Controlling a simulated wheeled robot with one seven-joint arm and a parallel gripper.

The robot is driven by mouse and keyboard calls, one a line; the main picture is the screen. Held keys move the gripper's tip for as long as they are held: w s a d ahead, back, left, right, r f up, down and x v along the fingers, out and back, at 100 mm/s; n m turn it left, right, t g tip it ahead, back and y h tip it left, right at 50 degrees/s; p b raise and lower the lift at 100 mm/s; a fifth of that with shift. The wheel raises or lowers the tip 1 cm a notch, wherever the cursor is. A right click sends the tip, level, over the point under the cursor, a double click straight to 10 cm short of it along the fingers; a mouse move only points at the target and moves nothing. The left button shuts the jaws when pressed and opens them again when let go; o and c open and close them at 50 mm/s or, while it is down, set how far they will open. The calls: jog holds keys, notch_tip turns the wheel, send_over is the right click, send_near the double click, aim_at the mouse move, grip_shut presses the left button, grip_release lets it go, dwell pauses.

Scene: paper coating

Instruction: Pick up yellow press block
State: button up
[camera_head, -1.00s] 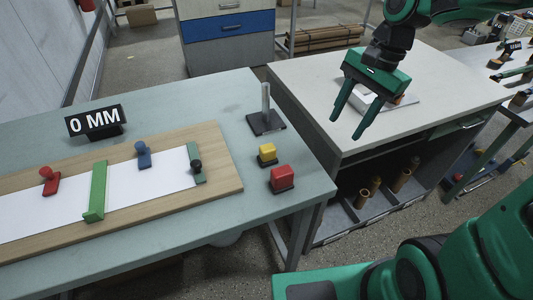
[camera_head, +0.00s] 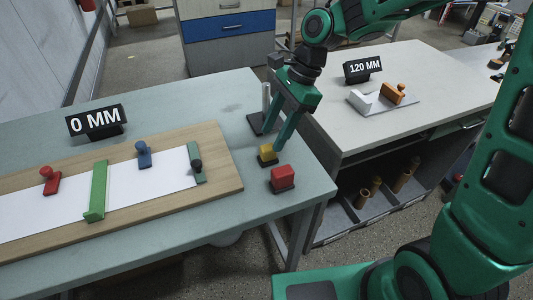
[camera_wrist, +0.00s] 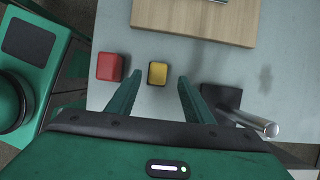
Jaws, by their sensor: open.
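The yellow press block (camera_head: 267,152) sits upright on a small dark base near the right end of the teal table. My gripper (camera_head: 269,135) is open and empty, pointing down just above and behind the yellow block. In the wrist view the yellow block (camera_wrist: 157,73) lies just beyond the fingertips, roughly centred between the two fingers of my gripper (camera_wrist: 157,80). Nothing is between the fingers. A red block (camera_head: 283,177) stands beside the yellow one, and it also shows to its left in the wrist view (camera_wrist: 109,67).
A metal post on a dark base (camera_head: 256,124) stands close behind the fingers. A wooden board (camera_head: 228,180) with white paper, stamps and a green bar lies to the left. A "0 MM" sign (camera_head: 96,121) stands behind it. The right table (camera_head: 420,70) holds a "120 MM" sign.

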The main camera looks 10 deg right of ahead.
aim_at(268, 147)
jog(key=shift+x, duration=2.65)
jog(key=shift+s, duration=0.2)
grip_shut()
